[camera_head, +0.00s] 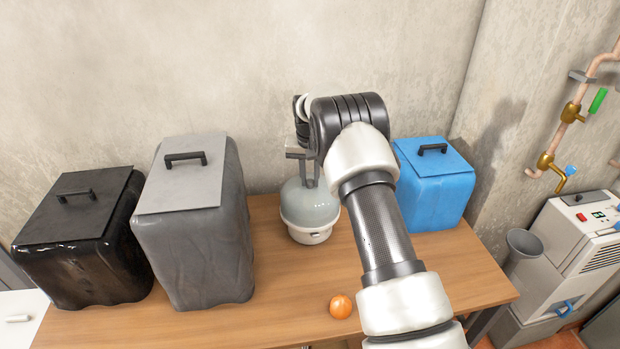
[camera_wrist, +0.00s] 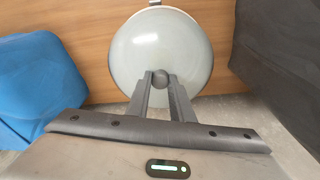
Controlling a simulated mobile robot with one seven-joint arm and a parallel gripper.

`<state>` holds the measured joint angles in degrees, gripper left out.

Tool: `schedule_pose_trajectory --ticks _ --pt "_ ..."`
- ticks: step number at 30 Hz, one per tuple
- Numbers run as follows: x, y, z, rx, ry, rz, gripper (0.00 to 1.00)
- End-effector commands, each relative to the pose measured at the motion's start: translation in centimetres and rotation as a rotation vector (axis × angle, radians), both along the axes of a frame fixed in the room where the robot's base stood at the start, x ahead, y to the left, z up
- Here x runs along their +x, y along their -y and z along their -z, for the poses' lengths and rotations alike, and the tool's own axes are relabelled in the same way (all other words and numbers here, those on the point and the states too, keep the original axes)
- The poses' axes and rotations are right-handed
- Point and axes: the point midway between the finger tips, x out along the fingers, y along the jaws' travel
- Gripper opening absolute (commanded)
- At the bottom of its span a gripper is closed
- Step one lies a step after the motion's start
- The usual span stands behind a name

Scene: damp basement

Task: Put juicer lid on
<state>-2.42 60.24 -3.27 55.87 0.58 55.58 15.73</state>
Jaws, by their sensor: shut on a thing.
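The juicer (camera_head: 309,232) stands on the wooden table, with a white base and a pale grey translucent domed lid (camera_head: 310,202) on top. In the wrist view the round lid (camera_wrist: 180,45) fills the upper middle, with a dark knob (camera_wrist: 160,78) at its near side. My gripper (camera_head: 309,181) points down at the lid from above. In the wrist view my gripper (camera_wrist: 160,82) has its two fingers closed on the knob. The lid sits at the juicer's base in the head view; whether it is fully seated I cannot tell.
An orange (camera_head: 341,306) lies near the table's front edge. A black bin (camera_head: 85,240) and a grey bin (camera_head: 195,230) stand left of the juicer, a blue bin (camera_head: 435,185) to the right. A concrete wall is close behind. Bare wood (camera_head: 270,290) lies in front.

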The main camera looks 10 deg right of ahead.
Motion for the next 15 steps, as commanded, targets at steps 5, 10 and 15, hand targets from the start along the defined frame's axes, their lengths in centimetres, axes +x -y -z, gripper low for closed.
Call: schedule_pose_trajectory --ticks 5,10,15 --pt "0.00 0.00 0.26 0.000 0.000 0.000 0.00" --pt "-0.01 0.01 0.47 0.000 0.000 0.000 0.00" --pt "-0.02 0.00 0.48 0.000 0.000 0.000 0.34"
